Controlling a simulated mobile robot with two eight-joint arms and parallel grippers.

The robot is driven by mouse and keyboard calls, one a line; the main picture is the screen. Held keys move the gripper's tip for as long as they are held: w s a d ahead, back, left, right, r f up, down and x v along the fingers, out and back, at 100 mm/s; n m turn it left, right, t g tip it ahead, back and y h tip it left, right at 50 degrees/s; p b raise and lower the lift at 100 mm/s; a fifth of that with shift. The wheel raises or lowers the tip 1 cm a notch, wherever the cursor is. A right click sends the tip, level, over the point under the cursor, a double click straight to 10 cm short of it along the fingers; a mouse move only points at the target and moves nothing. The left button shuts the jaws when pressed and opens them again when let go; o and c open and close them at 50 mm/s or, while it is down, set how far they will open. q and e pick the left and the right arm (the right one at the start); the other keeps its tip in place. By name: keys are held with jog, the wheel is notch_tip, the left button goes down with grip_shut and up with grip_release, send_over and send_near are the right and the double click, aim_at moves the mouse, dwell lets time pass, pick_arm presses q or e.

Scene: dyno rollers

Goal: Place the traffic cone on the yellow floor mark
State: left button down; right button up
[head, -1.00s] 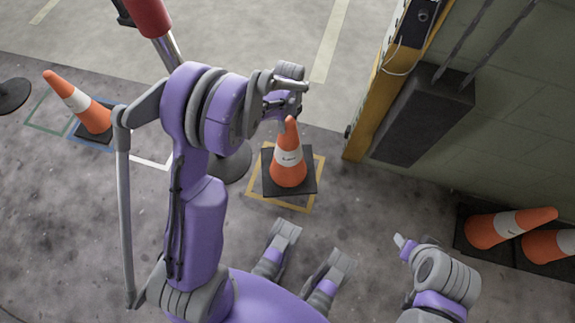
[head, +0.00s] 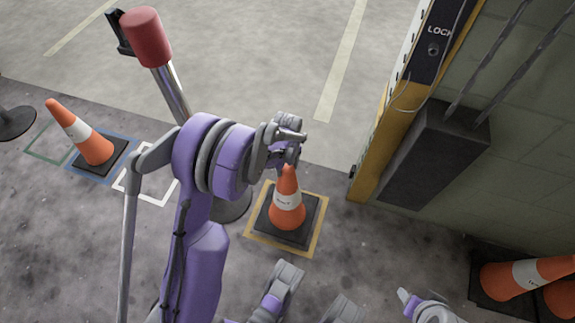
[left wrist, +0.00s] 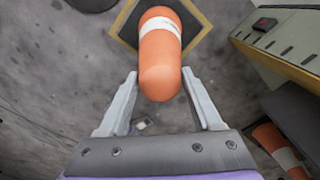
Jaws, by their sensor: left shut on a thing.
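The orange traffic cone (head: 289,212) with a white band and dark square base stands upright over the yellow square floor mark (head: 312,250). Yellow line shows around the base; I cannot tell whether the base fully touches the floor. My left gripper (head: 288,158) is at the cone's tip, seen from above. In the left wrist view, the cone (left wrist: 158,60) has its tip between the two fingers of the left gripper (left wrist: 160,88), and part of the yellow mark (left wrist: 122,18) shows behind it. My right arm shows at the lower right; its jaw state is unclear.
Another cone (head: 92,146) stands on a blue mark at the left, near white (head: 150,201) and green marks. A red-topped post (head: 147,38) stands behind my left arm. A yellow-edged wall with a dark box (head: 430,155) is at the right. Cones lie at the lower right (head: 525,277).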

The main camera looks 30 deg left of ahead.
pick_arm(q)
jog(key=shift+f+b, duration=0.6)
jog(key=shift+f, duration=1.2)
jog(key=shift+c, duration=0.3)
grip_release()
